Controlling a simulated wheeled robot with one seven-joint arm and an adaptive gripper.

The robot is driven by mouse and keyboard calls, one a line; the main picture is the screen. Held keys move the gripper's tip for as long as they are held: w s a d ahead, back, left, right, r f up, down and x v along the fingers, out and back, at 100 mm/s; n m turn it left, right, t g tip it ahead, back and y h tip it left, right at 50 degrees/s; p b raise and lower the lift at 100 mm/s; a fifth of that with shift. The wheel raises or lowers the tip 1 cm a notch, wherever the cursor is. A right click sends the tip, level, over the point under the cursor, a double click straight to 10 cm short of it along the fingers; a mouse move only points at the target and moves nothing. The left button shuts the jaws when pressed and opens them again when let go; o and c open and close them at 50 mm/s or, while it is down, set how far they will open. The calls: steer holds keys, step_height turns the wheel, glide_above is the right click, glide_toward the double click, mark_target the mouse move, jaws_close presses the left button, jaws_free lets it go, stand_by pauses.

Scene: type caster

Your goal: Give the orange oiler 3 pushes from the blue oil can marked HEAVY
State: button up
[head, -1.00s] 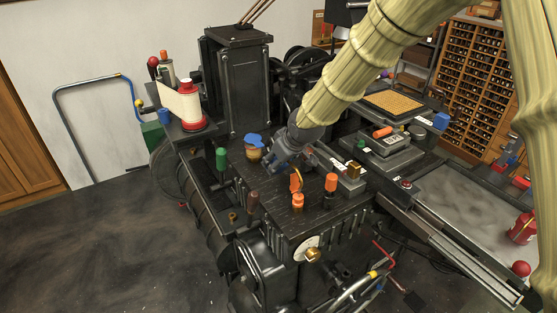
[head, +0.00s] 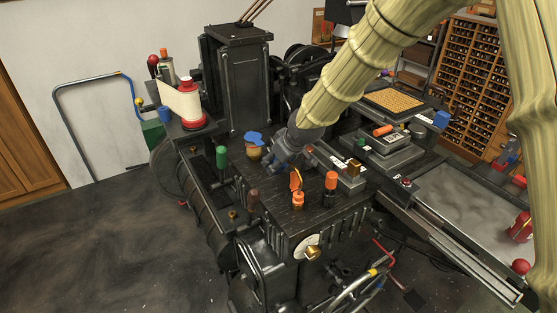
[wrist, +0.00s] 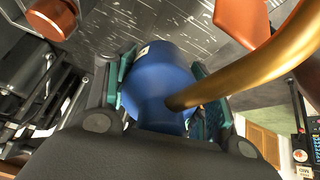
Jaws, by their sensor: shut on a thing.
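My gripper (head: 289,160) is low over the black machine top in the head view. In the wrist view its green-padded fingers (wrist: 160,95) are shut on the blue oil can (wrist: 158,75), with a pad on either side. The can has a curved brass spout (wrist: 245,78) reaching to the upper right. A small white label shows on the can, but I cannot read it. An orange oiler (head: 297,200) with a raised orange flap stands just in front of my gripper. An orange part (wrist: 247,18) shows beside the spout in the wrist view. I cannot tell whether the spout tip touches anything.
A second orange-topped piece (head: 331,182) stands to the right of the oiler, and a green-topped one (head: 221,157) to the left. A blue-lidded jar (head: 254,146) stands behind on the left. A tall black housing (head: 238,85) rises at the back.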

mark_target(279, 173)
steer(key=shift+f+b, duration=0.4)
steer(key=shift+f, duration=0.8)
stand_by(0.7)
steer(key=shift+s+d+f+b, duration=0.1)
steer(key=shift+s+f+b, duration=0.15)
steer(key=shift+f, duration=0.35)
steer(key=shift+s+f+b, duration=0.1)
steer(key=shift+s+f, duration=0.2)
steer(key=shift+f, duration=0.3)
stand_by(1.3)
steer(key=shift+r, duration=0.25)
steer(key=shift+w+r+p, duration=0.2)
steer(key=shift+r+p, duration=0.55)
steer(key=shift+p, duration=0.1)
steer(key=shift+w+r, duration=0.15)
steer(key=shift+r, duration=0.1)
steer(key=shift+w+r+p, duration=0.15)
steer(key=shift+r+p, duration=2.15)
steer(key=shift+r, duration=0.95)
steer(key=shift+w, duration=0.1)
